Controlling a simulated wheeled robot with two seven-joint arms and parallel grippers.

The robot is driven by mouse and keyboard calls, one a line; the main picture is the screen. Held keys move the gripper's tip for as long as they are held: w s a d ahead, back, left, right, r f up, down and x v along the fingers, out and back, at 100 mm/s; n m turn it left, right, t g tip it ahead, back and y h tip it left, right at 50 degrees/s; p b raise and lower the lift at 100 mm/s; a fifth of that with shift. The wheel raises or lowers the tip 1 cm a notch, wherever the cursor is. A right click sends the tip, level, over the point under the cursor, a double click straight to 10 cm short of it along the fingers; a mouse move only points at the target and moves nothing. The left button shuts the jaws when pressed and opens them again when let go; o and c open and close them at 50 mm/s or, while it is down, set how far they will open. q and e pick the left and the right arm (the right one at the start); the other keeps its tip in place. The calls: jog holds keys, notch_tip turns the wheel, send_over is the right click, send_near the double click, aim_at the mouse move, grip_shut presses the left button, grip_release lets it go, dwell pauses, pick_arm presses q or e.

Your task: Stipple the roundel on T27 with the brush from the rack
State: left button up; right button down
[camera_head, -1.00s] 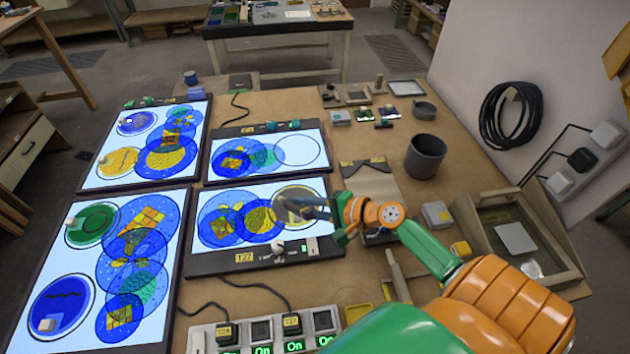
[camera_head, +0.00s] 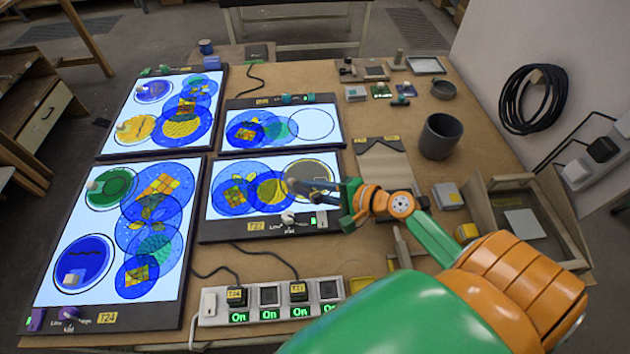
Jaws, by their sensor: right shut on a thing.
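The T27 light panel (camera_head: 206,232) lies lit on the table, its yellow tag at its front edge. Blue glass discs with yellow and green patches cover its left and middle. The roundel (camera_head: 318,168) at its right end looks grey with a yellowish rim. My right gripper (camera_head: 348,204) is at the panel's right edge, shut on the brush (camera_head: 312,186). The brush is dark and points left, over the roundel. Whether its tip touches the glass I cannot tell. The brush and gripper hide part of the roundel. My left gripper is out of view.
A switch box (camera_head: 330,312) with several lit "On" signs stands in front of T27. The T24 panel (camera_head: 105,330) lies at left, with more panels behind. A dark cup (camera_head: 440,137) and a framed tray (camera_head: 575,263) stand at right. Table is bare right of the cup.

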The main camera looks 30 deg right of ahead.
jog(key=shift+f+b, duration=0.3)
dwell(0.8)
notch_tip(320, 180, up, 2)
jog(key=shift+r+p, duration=0.2)
jog(key=shift+p, duration=1.05)
jog(key=shift+f, duration=0.1)
